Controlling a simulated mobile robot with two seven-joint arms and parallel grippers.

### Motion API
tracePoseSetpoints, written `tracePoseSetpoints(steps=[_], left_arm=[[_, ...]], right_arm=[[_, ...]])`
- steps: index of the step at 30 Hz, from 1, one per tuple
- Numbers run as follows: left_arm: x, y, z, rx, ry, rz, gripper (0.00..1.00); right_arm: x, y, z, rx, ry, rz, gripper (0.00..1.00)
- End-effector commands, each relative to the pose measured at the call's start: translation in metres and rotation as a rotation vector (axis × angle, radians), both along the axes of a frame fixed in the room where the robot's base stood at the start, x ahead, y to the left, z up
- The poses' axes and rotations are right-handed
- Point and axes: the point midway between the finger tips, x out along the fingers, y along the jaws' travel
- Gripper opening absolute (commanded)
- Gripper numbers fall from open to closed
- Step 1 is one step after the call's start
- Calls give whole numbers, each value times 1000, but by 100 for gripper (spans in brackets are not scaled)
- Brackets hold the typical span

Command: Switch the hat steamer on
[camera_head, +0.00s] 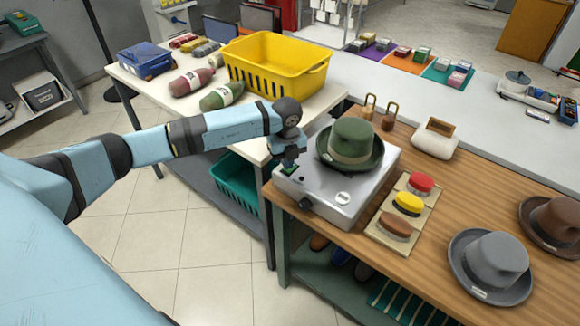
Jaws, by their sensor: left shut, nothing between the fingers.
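The hat steamer (325,200) is a low silver box at the left end of the wooden table. A green hat (352,146) with a tan band rests on top of it. A dark knob (306,204) shows on its front side. A small green patch, which looks like a switch (291,170), shows at its left corner. My left gripper (290,160) is shut and empty, pointing down at that patch. Its fingertips are at or just above the patch; I cannot tell if they touch. They partly cover it. My right gripper is not in view.
On the wooden table (455,200), several coloured brushes lie on a board (376,236) right of the steamer. A grey hat (490,268) and a brown hat (557,222) lie farther right.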

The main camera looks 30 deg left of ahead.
Motion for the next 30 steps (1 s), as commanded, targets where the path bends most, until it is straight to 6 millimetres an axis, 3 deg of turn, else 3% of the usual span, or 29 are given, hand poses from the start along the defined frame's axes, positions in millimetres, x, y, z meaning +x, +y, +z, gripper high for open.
tracePoseSetpoints(steps=[22,30], left_arm=[[0,0,-12,0,0,0,0],[0,0,-2,-1,-1,0,0]], right_arm=[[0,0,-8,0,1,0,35],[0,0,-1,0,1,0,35]])
